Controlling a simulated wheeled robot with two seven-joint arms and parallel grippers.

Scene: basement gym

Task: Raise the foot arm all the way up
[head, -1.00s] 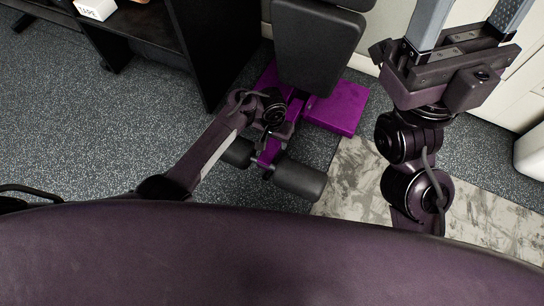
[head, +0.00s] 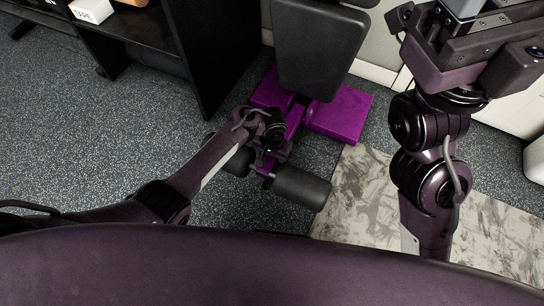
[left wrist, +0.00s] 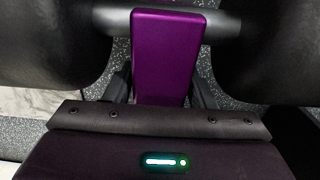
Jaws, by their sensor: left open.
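The foot arm is a purple bar (head: 295,122) with black foam rollers (head: 302,188) across its lower end, low at the front of a gym bench. My left gripper (head: 268,152) is at this bar, just above the rollers. In the left wrist view the purple bar (left wrist: 166,58) lies between the two dark fingers (left wrist: 162,88), which are open on either side of it. I cannot tell whether either finger touches it. My right gripper (head: 480,12) is raised at the upper right, away from the foot arm, its fingertips cut off by the picture edge.
The bench's dark grey pad (head: 315,45) and purple base (head: 342,113) stand behind the foot arm. A black shelf unit (head: 215,50) is to the left, with a white box (head: 92,10) on it. Speckled floor (head: 90,140) is free at left; a pale mat (head: 375,195) lies right.

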